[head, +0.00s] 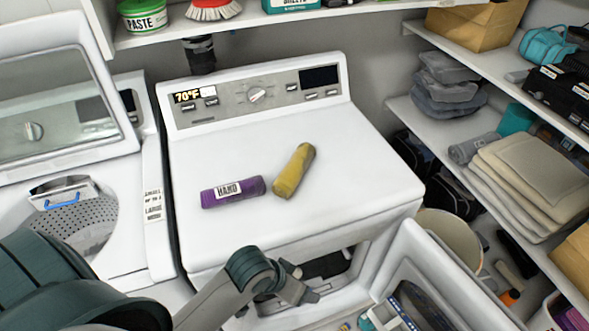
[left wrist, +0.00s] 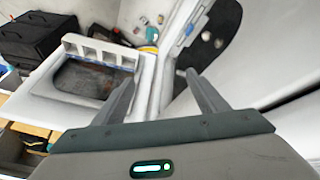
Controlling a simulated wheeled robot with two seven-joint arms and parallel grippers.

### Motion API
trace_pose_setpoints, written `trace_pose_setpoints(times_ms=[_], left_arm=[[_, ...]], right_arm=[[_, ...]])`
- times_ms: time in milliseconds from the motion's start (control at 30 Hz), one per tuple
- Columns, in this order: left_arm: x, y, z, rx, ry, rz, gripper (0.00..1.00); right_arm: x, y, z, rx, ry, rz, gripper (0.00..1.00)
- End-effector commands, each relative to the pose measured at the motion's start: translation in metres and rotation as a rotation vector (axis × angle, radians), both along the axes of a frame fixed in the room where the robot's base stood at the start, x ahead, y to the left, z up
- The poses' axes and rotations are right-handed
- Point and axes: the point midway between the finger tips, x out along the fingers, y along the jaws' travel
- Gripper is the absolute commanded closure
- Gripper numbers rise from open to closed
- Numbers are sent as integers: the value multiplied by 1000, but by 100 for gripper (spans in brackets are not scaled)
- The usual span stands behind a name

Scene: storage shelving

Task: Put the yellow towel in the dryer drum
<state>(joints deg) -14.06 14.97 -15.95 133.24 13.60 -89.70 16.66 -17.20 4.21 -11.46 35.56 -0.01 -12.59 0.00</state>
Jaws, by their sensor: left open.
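The yellow towel (head: 294,172) is a tight roll lying on the white top of the dryer (head: 300,115) in the head view. It does not show in the left wrist view. The dryer's front opening, with the dark drum (head: 330,264), shows below the top and is partly hidden by my left gripper. The drum's dark inside also shows in the left wrist view (left wrist: 218,38). My left gripper (head: 304,284) is open and empty, low in front of this opening, below the towel. Its two fingers stand apart in the left wrist view (left wrist: 160,90). My right gripper is not in view.
The dryer's open door (head: 435,265) stands out at lower right. A washer with its lid up (head: 70,90) is at left. Loaded shelves (head: 470,125) run along the right.

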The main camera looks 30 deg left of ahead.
Motion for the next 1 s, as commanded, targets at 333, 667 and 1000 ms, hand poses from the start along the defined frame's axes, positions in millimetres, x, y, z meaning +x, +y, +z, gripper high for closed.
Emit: trace_pose_setpoints(times_ms=[333, 667, 1000], left_arm=[[-65, 36, -77, 132, 65, 10, 34], [-98, 53, -176, 205, 124, -9, 34], [-122, 56, -304, 215, 170, -23, 34]], right_arm=[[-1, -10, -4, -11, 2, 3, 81], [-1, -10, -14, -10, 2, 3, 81], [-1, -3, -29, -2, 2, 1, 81]])
